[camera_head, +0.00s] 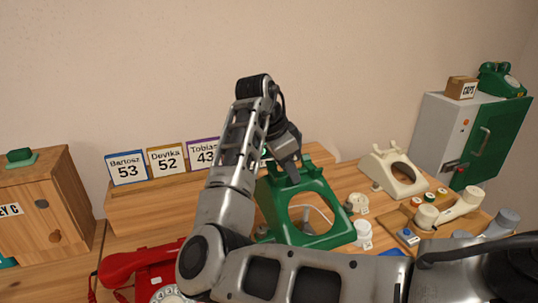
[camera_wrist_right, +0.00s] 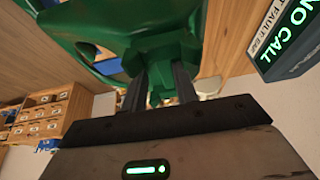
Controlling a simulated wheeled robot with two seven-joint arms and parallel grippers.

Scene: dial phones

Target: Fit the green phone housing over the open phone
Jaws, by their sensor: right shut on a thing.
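The green phone housing (camera_head: 318,233) is in the middle of the head view, with its big round opening facing me. My right gripper (camera_head: 290,168) is shut on the upper back part of the housing, by its cradle. In the right wrist view both fingers (camera_wrist_right: 160,82) press on a green block of the housing (camera_wrist_right: 130,20). Through the opening I see wood and a thin pale cord or wire. The open phone is not clearly visible; the housing and my arm may hide it. I cannot tell whether the housing touches the table. My left gripper is out of view.
A red phone (camera_head: 140,268) stands at the front left. A cream housing (camera_head: 394,170), a cream handset (camera_head: 449,208) on a wooden tray and small white parts (camera_head: 363,233) lie to the right. Name cards (camera_head: 167,160) stand behind. A grey-green cabinet (camera_head: 447,130) is at the back right.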

